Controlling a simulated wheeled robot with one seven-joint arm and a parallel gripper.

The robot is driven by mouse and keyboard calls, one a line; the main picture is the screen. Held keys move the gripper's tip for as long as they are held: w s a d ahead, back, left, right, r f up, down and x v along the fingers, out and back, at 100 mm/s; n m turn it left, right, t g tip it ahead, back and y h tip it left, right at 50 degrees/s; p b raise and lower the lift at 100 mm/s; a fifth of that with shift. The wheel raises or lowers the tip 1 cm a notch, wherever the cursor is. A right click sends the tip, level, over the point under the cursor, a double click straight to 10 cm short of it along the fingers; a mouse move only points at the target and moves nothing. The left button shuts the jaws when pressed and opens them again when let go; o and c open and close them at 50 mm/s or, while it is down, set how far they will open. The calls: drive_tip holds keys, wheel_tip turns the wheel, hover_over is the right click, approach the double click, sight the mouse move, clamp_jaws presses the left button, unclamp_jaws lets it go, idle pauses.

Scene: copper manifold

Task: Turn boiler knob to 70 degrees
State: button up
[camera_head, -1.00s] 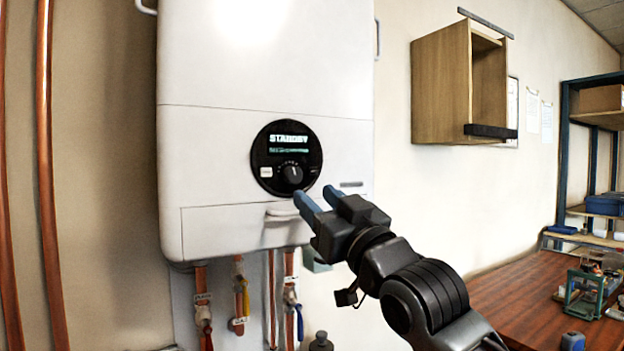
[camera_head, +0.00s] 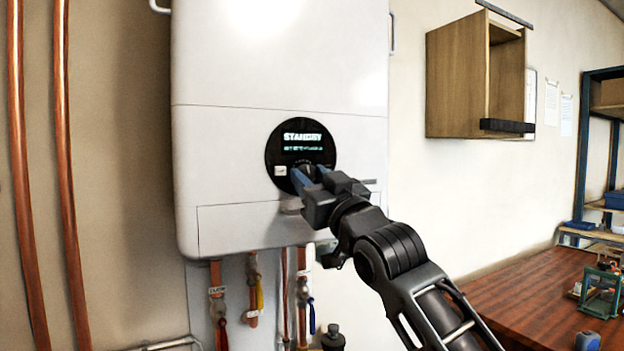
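The white boiler (camera_head: 240,160) hangs on the wall with a round black control panel (camera_head: 276,150) on its front. The panel's display (camera_head: 303,138) reads STANDBY, with a smaller line below that I cannot read. The boiler knob (camera_head: 307,168) is in the lower part of the panel and is mostly hidden behind my fingers. My gripper (camera_head: 308,178) has its blue fingertips at the knob, one on each side with a gap between them. I cannot tell whether they touch it. A pale button (camera_head: 280,171) shows left of the knob.
Copper pipes (camera_head: 65,150) run up the wall at left. Valves with red, yellow and blue handles (camera_head: 258,290) hang below the boiler. A wooden wall cabinet (camera_head: 460,85) is at upper right, above a wooden table (camera_head: 530,290).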

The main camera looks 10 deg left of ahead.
drive_tip(key=c, duration=0.6)
drive_tip(key=shift+a+m+p, duration=0.1)
drive_tip(key=shift+m+p, duration=0.2)
drive_tip(key=shift+m, duration=0.1)
drive_tip(key=m+t+h+p, duration=0.1)
drive_tip(key=m, duration=0.1)
drive_tip(key=m+h+p, duration=0.1)
drive_tip(key=m+p, duration=0.1)
drive_tip(key=m, duration=0.1)
drive_tip(key=shift+s+a+r+t+h, duration=0.2)
drive_tip(key=shift+t+h, duration=0.1)
drive_tip(key=shift+t, duration=0.1)
drive_tip(key=m+h+p, duration=0.2)
drive_tip(key=m, duration=0.2)
drive_tip(key=shift+t, duration=0.3)
drive_tip(key=m+h+p, duration=0.1)
drive_tip(key=m+h, duration=0.1)
drive_tip(key=m, duration=0.2)
drive_tip(key=shift+f+m, duration=0.1)
drive_tip(key=shift+m, duration=0.3)
drive_tip(key=shift+m+g+h, duration=0.4)
drive_tip(key=shift+m+h, duration=0.6)
drive_tip(key=shift+m, duration=1.3)
